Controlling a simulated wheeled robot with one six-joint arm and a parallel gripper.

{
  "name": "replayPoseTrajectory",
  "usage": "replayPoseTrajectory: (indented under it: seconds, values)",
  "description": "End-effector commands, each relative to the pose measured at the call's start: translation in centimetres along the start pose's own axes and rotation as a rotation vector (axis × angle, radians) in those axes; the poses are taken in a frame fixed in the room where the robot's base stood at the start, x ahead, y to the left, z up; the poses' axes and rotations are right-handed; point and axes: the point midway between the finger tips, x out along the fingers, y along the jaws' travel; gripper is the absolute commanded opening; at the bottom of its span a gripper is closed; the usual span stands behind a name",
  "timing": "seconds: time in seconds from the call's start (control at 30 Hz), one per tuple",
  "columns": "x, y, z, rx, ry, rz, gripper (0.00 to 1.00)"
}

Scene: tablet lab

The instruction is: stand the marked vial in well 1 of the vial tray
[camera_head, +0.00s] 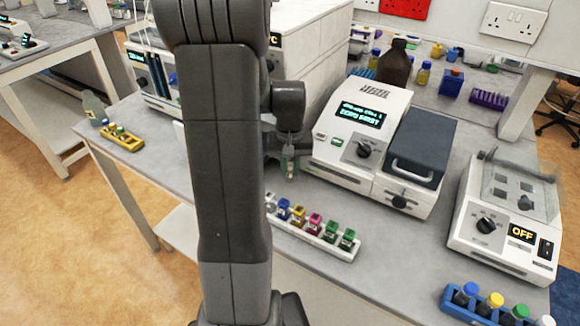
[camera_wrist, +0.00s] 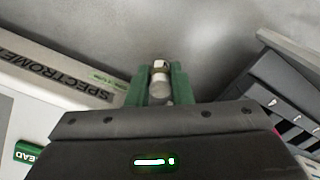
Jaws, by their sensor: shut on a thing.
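My gripper (camera_head: 290,168) hangs above the bench, left of the spectrometer and behind the white rack in the head view. In the wrist view its green fingers (camera_wrist: 158,85) are shut on a small pale vial (camera_wrist: 160,67) with a brownish band near its end. I cannot read any mark on it. The white rack (camera_head: 312,238) holds several vials with coloured caps, and my arm hides its left end. A yellow rack (camera_head: 122,140) at the far left and a blue rack (camera_head: 482,313) at the front right also hold capped vials. I cannot tell which is the vial tray, nor see well numbers.
The spectrometer (camera_head: 345,150), with a lit display and a dark-lidded part, stands close right of my gripper. It also shows in the wrist view (camera_wrist: 40,85). A device reading OFF (camera_head: 490,225) stands at the right. Bare bench lies between the white rack and that device.

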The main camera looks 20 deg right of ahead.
Motion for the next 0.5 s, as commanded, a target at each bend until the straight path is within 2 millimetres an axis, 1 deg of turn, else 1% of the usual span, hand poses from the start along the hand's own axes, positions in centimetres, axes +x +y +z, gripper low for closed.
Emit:
replayPoseTrajectory:
  seconds: [0.07,0.3,0.43,0.47,0.5]
  values:
    - [0.42,-0.01,0.06,0.000,-0.001,0.000,0.00]
    - [0.47,-0.01,0.03,0.000,0.000,0.000,0.00]
    - [0.92,-0.01,0.03,0.000,0.000,0.000,0.00]
    - [0.83,-0.01,0.03,0.000,0.000,0.000,0.23]
    - [0.77,-0.01,0.03,0.000,0.001,0.000,0.31]
